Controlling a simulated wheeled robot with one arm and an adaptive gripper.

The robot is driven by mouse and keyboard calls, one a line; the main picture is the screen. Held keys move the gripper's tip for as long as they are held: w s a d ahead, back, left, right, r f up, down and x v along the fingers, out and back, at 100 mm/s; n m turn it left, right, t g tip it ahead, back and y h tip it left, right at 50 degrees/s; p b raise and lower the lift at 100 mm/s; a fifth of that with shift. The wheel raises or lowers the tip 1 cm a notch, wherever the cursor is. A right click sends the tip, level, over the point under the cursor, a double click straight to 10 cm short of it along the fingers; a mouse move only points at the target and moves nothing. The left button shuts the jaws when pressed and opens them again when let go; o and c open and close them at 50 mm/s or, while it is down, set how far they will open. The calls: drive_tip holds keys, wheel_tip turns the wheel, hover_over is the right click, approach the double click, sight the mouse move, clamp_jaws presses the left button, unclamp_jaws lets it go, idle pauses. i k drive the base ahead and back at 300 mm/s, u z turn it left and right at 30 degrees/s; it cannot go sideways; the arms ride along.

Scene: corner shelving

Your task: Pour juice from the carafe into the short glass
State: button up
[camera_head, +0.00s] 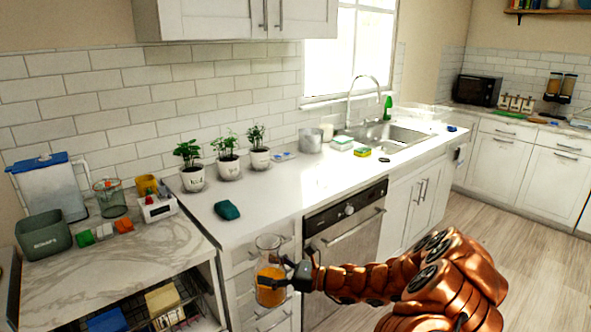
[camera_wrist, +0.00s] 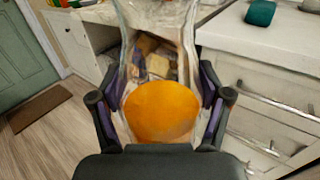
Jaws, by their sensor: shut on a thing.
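My gripper (camera_head: 284,274) is shut on the glass carafe (camera_head: 269,244), which holds orange juice (camera_head: 270,289) in its lower part. The carafe is about upright, in front of the white drawers and below the counter top. In the wrist view the carafe (camera_wrist: 160,112) sits between both dark fingers, its neck rising toward the top edge. A clear glass vessel (camera_head: 111,199) with a reddish rim stands on the left marble counter, beside the water pitcher. I cannot tell for sure whether it is the short glass.
A blue-lidded pitcher (camera_head: 48,189), a dark green bin (camera_head: 43,236) and a white scale-like box (camera_head: 157,208) crowd the left marble counter (camera_head: 150,248). A teal cloth (camera_head: 227,210) and potted plants (camera_head: 227,160) stand on the white counter (camera_head: 310,190). Its middle is clear.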

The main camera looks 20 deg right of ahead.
sight(323, 171)
drive_tip(key=u, duration=3.4)
drive_tip(key=k, duration=2.65)
drive_tip(key=z, duration=0.5)
